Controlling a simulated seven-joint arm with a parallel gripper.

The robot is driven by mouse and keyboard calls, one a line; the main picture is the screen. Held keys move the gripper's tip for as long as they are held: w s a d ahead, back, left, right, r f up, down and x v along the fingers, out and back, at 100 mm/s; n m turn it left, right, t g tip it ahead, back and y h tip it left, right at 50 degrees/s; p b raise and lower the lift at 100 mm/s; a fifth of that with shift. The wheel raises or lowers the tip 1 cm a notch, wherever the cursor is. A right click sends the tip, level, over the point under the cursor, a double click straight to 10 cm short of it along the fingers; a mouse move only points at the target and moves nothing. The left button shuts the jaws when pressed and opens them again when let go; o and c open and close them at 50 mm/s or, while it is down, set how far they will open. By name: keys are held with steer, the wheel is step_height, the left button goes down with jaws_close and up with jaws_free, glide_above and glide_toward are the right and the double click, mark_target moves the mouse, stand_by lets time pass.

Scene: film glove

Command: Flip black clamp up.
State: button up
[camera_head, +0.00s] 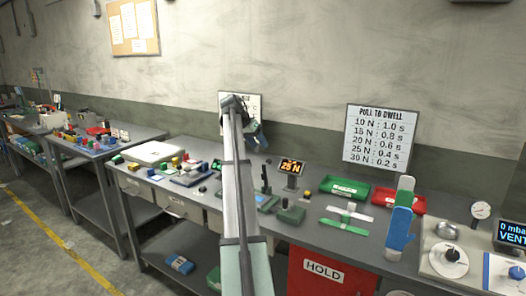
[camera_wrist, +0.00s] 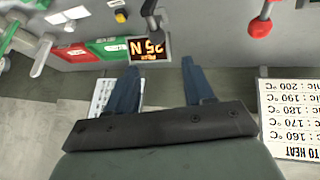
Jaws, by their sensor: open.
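A black upright lever with a knob (camera_head: 265,178), which looks like the black clamp, stands on the bench left of the "25 N" display. In the wrist view a dark lever (camera_wrist: 149,12) shows at the top edge, partly cut off, beside the upside-down display. My gripper (camera_head: 258,140) is above the back of the bench, partly hidden by my arm. In the wrist view my gripper (camera_wrist: 158,70) has its two blue fingers wide apart with nothing between them. It is apart from the lever.
The display (camera_head: 291,167) stands near the lever. A green tray (camera_head: 344,187) and red tray (camera_head: 412,203) lie right of it. A red-knobbed lever (camera_wrist: 260,28) shows in the wrist view. A temperature sign (camera_wrist: 288,118) is on the wall.

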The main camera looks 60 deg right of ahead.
steer(key=shift+v, duration=1)
